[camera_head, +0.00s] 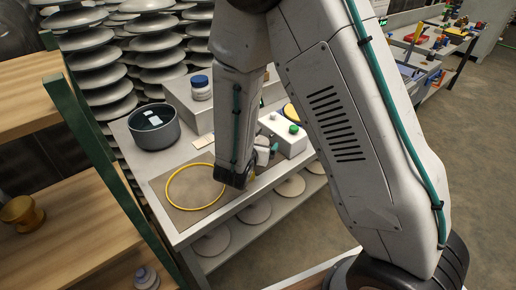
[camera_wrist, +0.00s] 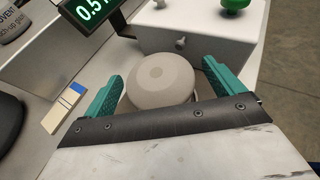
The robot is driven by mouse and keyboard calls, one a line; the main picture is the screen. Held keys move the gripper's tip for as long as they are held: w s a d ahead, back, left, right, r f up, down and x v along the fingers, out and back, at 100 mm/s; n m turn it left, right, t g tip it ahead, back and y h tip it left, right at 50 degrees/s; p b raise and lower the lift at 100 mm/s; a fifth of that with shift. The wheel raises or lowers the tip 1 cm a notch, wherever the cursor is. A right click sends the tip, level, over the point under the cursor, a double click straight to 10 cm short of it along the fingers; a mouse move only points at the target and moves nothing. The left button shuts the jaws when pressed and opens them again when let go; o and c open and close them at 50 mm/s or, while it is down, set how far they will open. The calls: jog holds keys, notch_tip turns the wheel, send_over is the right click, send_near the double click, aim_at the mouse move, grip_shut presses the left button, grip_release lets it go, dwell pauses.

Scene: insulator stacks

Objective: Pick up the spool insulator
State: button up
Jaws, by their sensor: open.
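A smooth, pale grey-beige round piece, which looks like the spool insulator (camera_wrist: 161,78), shows end-on in the wrist view. My gripper (camera_wrist: 163,88) is open, with one teal finger on each side of it and a small gap visible at each side. In the head view my gripper (camera_head: 262,162) is low over the workbench, beside the white box. A pale bit of the insulator (camera_head: 262,142) shows there, mostly hidden by my wrist. What lies beneath the insulator is hidden.
A white box (camera_head: 282,134) with a green button stands just beyond my gripper. A digital display (camera_wrist: 92,9) is close by at the upper left. A yellow ring (camera_head: 168,197) lies on a mat, and a dark pot (camera_head: 153,138) stands behind. Insulator stacks (camera_head: 90,62) rise behind the bench.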

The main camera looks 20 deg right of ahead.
jog(key=c, duration=1.3)
jog(key=shift+c, duration=0.7)
jog(key=shift+r, duration=0.15)
